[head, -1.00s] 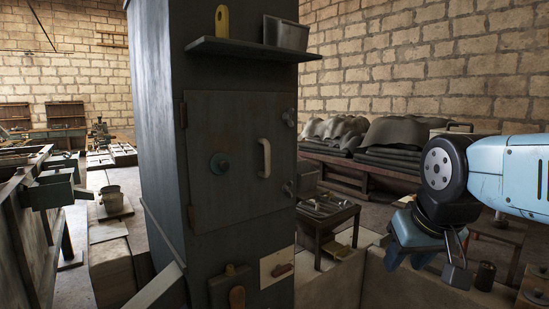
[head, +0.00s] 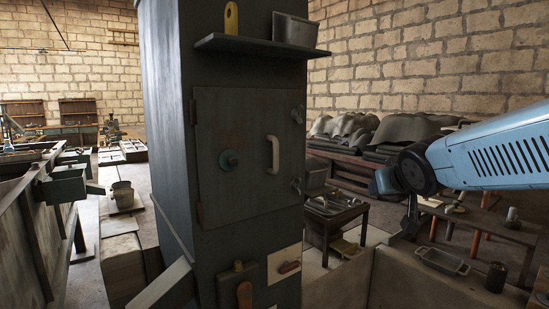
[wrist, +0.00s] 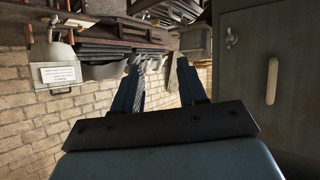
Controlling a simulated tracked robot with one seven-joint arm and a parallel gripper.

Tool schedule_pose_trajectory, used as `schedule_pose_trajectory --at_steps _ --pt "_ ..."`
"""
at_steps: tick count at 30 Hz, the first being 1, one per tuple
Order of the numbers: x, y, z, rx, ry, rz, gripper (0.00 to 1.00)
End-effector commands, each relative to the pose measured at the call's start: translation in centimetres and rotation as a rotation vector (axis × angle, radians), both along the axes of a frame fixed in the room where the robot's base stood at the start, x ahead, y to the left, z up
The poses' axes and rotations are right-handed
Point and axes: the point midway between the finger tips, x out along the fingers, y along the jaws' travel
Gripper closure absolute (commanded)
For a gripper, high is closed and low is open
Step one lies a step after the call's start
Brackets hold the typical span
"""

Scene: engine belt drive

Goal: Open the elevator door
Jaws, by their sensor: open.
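The elevator door (head: 245,130) is a dark grey metal panel on a tall dark column, shut flush in the head view. In the wrist view, the door (wrist: 292,60) is at the right with the pale handle (wrist: 272,80) and a latch (wrist: 231,38). My gripper (wrist: 159,72) is open and empty, its two dark fingers apart, left of the handle in that view. In the head view, my gripper (head: 386,180) is right of the column, clear of the door.
A shelf (head: 262,46) juts from the column above the door, holding a metal box (head: 294,30) and a yellow-handled item. A small table (head: 336,213) with metal parts stands behind the column at right. Low light-coloured walls and a metal tray (head: 442,262) lie below my arm.

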Motion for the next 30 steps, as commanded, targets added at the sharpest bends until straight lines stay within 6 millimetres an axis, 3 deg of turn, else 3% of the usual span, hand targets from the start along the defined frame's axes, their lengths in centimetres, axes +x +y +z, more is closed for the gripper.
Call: schedule_pose_trajectory --at_steps 6,12,21,30 --pt "6.0 3.0 2.6 0.02 -0.233 0.184 0.58" --pt "9.0 7.7 3.7 0.103 -0.38 0.435 0.58" --pt "9.0 13.3 3.3 0.26 -0.443 0.756 0.58" --pt "9.4 15.1 3.2 0.3 -0.444 0.824 0.58"
